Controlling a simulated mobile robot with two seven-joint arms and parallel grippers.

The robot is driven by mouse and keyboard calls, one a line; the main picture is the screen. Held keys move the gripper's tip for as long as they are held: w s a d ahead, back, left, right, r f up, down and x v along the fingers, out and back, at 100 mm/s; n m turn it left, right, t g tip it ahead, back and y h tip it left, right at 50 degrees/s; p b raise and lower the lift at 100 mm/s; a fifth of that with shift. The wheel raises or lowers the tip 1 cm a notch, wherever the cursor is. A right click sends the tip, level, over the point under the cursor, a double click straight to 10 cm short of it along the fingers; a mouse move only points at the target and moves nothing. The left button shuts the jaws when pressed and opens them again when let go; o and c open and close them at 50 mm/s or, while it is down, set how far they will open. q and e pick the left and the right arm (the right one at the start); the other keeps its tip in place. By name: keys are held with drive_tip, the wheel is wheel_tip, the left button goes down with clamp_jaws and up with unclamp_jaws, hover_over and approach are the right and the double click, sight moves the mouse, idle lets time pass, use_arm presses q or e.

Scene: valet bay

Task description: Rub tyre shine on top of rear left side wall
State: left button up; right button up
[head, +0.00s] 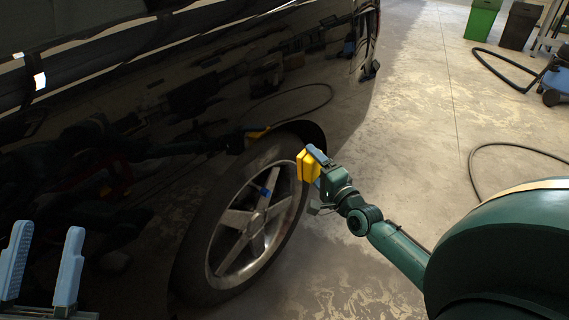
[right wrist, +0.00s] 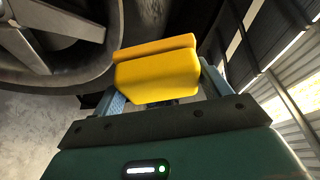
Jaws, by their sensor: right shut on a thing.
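The rear left wheel of the black car shows in the head view, with a dark tyre (head: 190,245) around a grey spoked rim (head: 250,222). My right gripper (head: 314,168) is shut on a yellow applicator (head: 301,166), beside the right edge of the tyre, near its upper part. In the right wrist view the yellow applicator (right wrist: 157,70) sits between the blue fingers, with the tyre (right wrist: 106,62) at upper left. I cannot tell whether the applicator touches the tyre. My left gripper (head: 40,270) is open and empty at the lower left, in front of the car's side.
The glossy black car body (head: 120,140) fills the left and mirrors the arm. A black hose (head: 475,165) lies on the concrete floor at right. A green bin (head: 482,20), a dark bin (head: 521,25) and a blue machine (head: 556,80) stand at the back right.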

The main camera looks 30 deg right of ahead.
sight(280, 145)
drive_tip(key=shift+w, duration=0.15)
drive_tip(key=w, duration=0.2)
drive_tip(key=w+a, duration=0.1)
drive_tip(key=shift+w+a, duration=0.2)
drive_tip(key=shift+w, duration=0.2)
drive_tip(key=shift+w+a+b, duration=0.2)
drive_tip(key=shift+w, duration=0.3)
drive_tip(key=shift+w+a+b, duration=0.15)
drive_tip(key=shift+w+a, duration=0.05)
drive_tip(key=shift+w, duration=0.3)
drive_tip(key=shift+w+a, duration=0.25)
drive_tip(key=shift+w, duration=0.35)
drive_tip(key=shift+w+a, duration=0.25)
drive_tip(key=shift+w, duration=0.3)
